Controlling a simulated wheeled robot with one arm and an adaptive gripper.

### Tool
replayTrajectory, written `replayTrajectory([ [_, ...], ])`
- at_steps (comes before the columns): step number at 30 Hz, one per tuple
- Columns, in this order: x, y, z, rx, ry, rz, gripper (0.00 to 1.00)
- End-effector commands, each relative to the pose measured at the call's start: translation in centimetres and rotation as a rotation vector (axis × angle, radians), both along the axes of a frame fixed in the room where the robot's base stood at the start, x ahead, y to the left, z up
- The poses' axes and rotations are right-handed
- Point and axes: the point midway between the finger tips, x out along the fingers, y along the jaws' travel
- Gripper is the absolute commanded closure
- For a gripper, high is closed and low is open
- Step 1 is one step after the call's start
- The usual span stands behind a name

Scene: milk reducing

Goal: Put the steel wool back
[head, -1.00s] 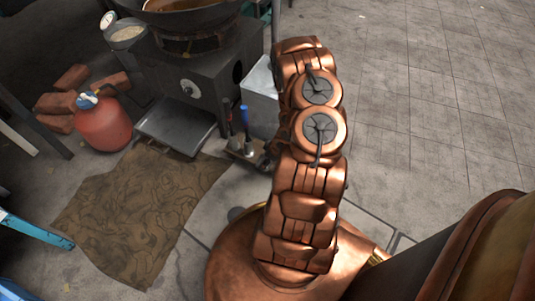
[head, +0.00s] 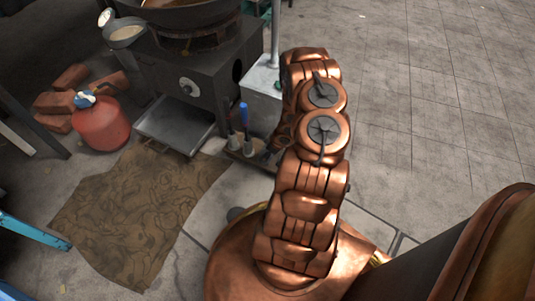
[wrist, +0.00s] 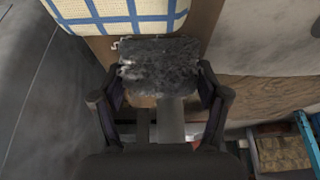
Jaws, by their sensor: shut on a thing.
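The steel wool (wrist: 158,52) is a dark grey, frayed, roughly rectangular pad in the wrist view. My gripper (wrist: 160,74) is shut on it, with one finger at its left side and one at its right. The pad's lower end lies between the fingers, above a brown wooden surface. In the head view my copper arm reaches away from me beside the stove, and its links hide the pad and most of the gripper.
A white cloth with blue checks (wrist: 120,12) lies just beyond the pad. In the head view are a black stove (head: 190,75), a pale box (head: 262,83), upright handled tools (head: 244,118), a red gas bottle (head: 101,126) and a brown mat (head: 130,215). Tiled floor at right is clear.

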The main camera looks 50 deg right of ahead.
Motion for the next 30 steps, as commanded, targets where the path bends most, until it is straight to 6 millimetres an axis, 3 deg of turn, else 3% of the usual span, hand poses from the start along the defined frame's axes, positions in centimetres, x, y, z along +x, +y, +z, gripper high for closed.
replayTrajectory([
  [8, 0.04, -0.01, -0.13, 0.000, -0.001, 0.000, 0.64],
  [9, 0.04, -0.02, -0.14, -0.001, -0.001, 0.000, 0.24],
  [16, 0.04, -0.03, -0.10, -0.001, -0.001, 0.000, 0.01],
  [30, -0.15, -0.14, 0.76, -0.001, 0.000, -0.002, 0.01],
])
